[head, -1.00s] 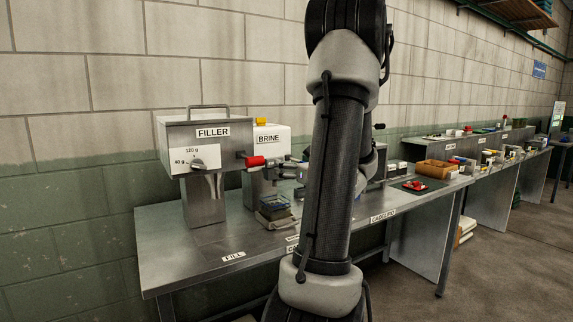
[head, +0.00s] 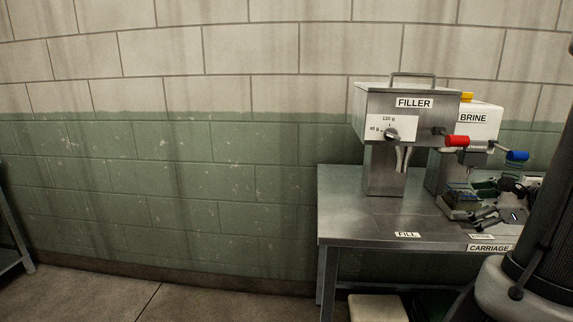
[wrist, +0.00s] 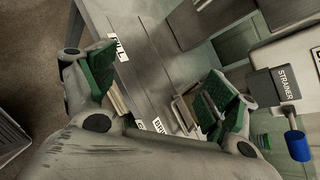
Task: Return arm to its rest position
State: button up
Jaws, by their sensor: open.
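My gripper (wrist: 160,92) shows in the wrist view with its two green-padded fingers spread wide apart. Nothing is held between them. It hangs above the steel bench (wrist: 150,62), whose top with the FILL label (wrist: 117,47) shows beyond the fingers. My arm (head: 535,245) fills the lower right edge of the head view, mostly cut off by the frame. Dark parts beside it over the bench are too cluttered to tell clearly.
The filler (head: 410,105) stands on the bench (head: 345,205), with a red-handled lever (head: 457,141). The brine unit (head: 478,122) is behind it. The strainer block (wrist: 277,86) with its blue handle (wrist: 298,146) is close right of my gripper.

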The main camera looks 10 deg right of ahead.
jog(key=s+a+n+g+h, duration=0.1)
jog(key=s+a+n+g, duration=1.05)
jog(key=n, duration=0.65)
jog(key=a+r+n+t+h, duration=0.2)
jog(key=a+r+n+t, duration=0.1)
jog(key=r+n, duration=0.4)
jog(key=shift+a+n+t, duration=0.35)
jog(key=shift+a+n, duration=0.55)
jog(key=shift+n, duration=0.2)
jog(key=shift+s+d, duration=0.1)
jog(key=shift+s, duration=0.05)
